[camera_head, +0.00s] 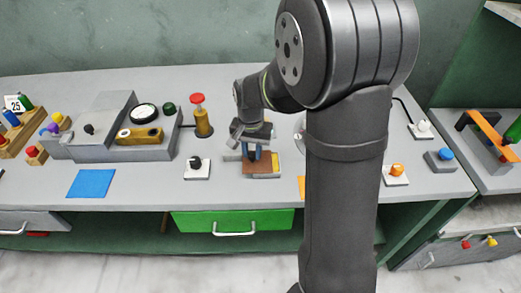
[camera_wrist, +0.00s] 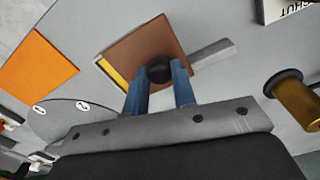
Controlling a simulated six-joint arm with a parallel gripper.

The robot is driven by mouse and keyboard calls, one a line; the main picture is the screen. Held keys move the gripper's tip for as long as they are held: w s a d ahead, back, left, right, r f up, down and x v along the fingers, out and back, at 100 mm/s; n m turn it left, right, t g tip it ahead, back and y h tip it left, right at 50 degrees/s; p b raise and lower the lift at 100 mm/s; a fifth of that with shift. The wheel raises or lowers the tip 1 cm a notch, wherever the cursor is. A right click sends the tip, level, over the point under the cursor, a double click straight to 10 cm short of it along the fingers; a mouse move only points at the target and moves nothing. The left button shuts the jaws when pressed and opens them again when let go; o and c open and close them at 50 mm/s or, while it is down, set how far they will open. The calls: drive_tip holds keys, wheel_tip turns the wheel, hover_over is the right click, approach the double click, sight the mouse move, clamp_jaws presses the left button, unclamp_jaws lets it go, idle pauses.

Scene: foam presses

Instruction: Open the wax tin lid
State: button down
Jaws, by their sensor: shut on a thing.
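The wax tin has a brown square lid (camera_head: 258,166) with a dark round knob (camera_wrist: 159,70) on it. In the wrist view the brown lid (camera_wrist: 135,45) fills the upper middle, with a yellow strip (camera_wrist: 113,72) showing along one edge and a grey bar on the opposite side. The yellow also shows at the lid's front right in the head view (camera_head: 266,176). My gripper (camera_wrist: 161,75) has its two blue fingers on either side of the knob, shut on it. In the head view my gripper (camera_head: 252,152) is over the lid and hides the knob.
A black knob on a white plate (camera_head: 197,174) stands left of the tin, and a brass post with a red top (camera_head: 203,122) behind it. An orange mat (camera_wrist: 38,62) and a numbered grey disc (camera_wrist: 85,118) lie nearby. My arm hides part of the bench.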

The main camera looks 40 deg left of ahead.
drive_tip(key=s+a, duration=0.4)
drive_tip(key=shift+s+a, duration=0.15)
drive_tip(key=shift+a, duration=0.05)
drive_tip(key=c, duration=1.2)
unclamp_jaws()
drive_tip(key=shift+r, duration=0.1)
wheel_tip(320, 180, up, 17)
drive_tip(key=shift+r, duration=0.15)
wheel_tip(320, 180, down, 18)
drive_tip(key=shift+r, duration=0.25)
